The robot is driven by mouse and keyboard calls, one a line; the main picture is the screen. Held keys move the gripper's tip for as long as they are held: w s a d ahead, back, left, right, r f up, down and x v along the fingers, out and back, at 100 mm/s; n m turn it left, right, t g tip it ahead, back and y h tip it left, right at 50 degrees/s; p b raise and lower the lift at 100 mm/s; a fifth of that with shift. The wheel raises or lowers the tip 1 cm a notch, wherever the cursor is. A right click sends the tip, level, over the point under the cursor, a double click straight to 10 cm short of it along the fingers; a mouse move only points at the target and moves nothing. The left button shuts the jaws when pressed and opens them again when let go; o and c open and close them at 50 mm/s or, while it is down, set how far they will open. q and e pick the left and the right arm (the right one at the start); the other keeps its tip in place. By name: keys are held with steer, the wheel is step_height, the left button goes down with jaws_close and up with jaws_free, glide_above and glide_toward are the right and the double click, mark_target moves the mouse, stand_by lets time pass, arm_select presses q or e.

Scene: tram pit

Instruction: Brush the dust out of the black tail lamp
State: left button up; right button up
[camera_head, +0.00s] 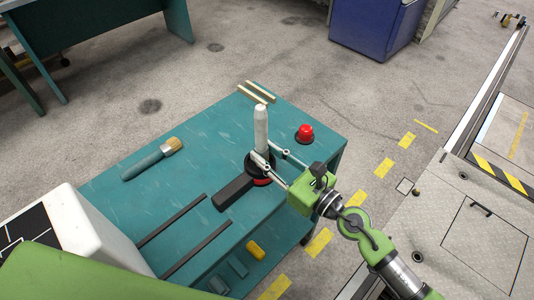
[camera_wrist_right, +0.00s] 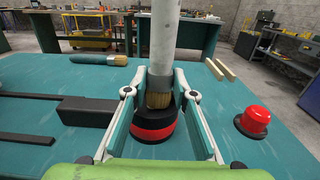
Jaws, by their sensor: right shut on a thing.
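A brush with a pale handle (camera_head: 261,128) stands upright in my right gripper (camera_head: 263,153), which is shut on it. In the right wrist view its tan bristles (camera_wrist_right: 158,98) point down between the fingers. They meet the top of the black tail lamp (camera_wrist_right: 148,134), a round black body with a red band. I cannot tell how deep the bristles reach. In the head view the lamp (camera_head: 251,163) is partly hidden by the brush and fingers. No dust can be made out. My left gripper is not in view.
On the teal table (camera_head: 112,205) lie a teal-handled brush (camera_head: 150,160), a black block (camera_head: 233,192), dark strips (camera_head: 170,219) and two wooden sticks (camera_head: 261,92). A red-domed lamp (camera_head: 305,131) stands right of the black lamp. A white box (camera_head: 98,225) stands lower left.

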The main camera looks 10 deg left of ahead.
mark_target(266, 134)
steer(key=shift+s+a+p, duration=0.45)
steer(key=shift+s, duration=0.25)
steer(key=shift+w, duration=0.1)
steer(key=shift+w+d+b, duration=0.45)
steer(key=shift+w+d, duration=0.05)
steer(key=shift+w, duration=0.15)
steer(key=shift+r, duration=0.1)
step_height(266, 134, up, 7)
steer(key=p, duration=0.7)
